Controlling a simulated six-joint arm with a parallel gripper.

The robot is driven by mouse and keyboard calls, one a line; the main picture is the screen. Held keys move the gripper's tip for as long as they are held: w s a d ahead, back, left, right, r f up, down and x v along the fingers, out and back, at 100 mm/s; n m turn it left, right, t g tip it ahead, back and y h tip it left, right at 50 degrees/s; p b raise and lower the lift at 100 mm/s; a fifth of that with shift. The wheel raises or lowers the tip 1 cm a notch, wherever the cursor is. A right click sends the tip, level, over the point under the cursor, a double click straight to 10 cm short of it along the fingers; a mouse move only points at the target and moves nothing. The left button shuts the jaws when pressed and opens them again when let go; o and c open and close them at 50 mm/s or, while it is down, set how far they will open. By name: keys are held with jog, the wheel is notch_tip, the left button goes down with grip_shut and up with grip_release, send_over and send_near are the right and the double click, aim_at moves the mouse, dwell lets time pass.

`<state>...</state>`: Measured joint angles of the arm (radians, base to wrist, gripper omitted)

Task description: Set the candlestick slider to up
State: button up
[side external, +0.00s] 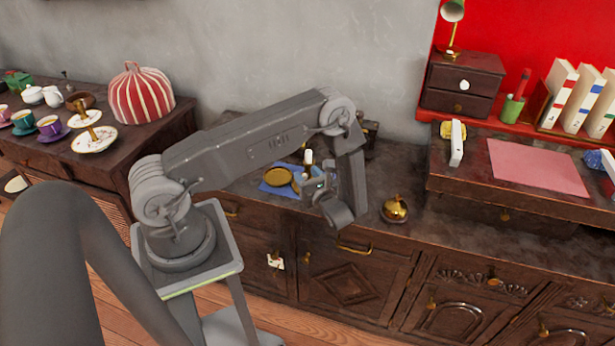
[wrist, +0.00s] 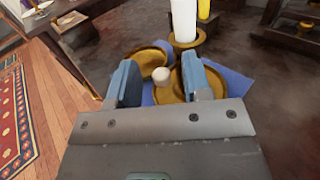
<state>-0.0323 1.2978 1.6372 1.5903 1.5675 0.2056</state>
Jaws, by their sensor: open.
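A white candle (wrist: 183,18) stands upright in a brass holder (wrist: 187,42) beyond my fingertips in the wrist view. In the side view the candle (side external: 308,157) shows just behind my gripper (side external: 314,184). My gripper (wrist: 163,76) is open, with its two blue pads apart. A small pale round knob (wrist: 161,74) appears between the pads; I cannot tell whether either pad touches it. The slider's track is not clearly visible.
A brass bell-shaped object (side external: 395,209) stands on the cabinet top right of my gripper. A raised desk with pink paper (side external: 537,166) is farther right. A striped tea cosy (side external: 138,93) and cups stand at the left. The counter between gripper and bell is clear.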

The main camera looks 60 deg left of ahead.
jog(key=shift+d, duration=0.1)
jog(key=d, duration=1.3)
jog(key=shift+d, duration=0.35)
jog(key=shift+w, duration=0.1)
jog(key=s+d+r+n+g+h, duration=0.15)
jog(key=r+n+h, duration=0.3)
jog(key=r, duration=0.45)
jog(key=s+d+r+n+g+h, duration=0.15)
jog(key=r+n+h, duration=0.3)
jog(key=r, duration=0.45)
jog(key=s+d+r+n+t+h, duration=0.3)
jog(key=s+r+n+t+h, duration=0.1)
jog(key=s+r, duration=0.2)
jog(key=s+d+r+n+t+h, duration=0.3)
jog(key=s+r+n+t+h, duration=0.1)
jog(key=r, duration=0.5)
jog(key=shift+s+d+n+t+h, duration=0.25)
jog(key=shift+s+n+t+h, duration=0.2)
jog(key=shift+s, duration=0.95)
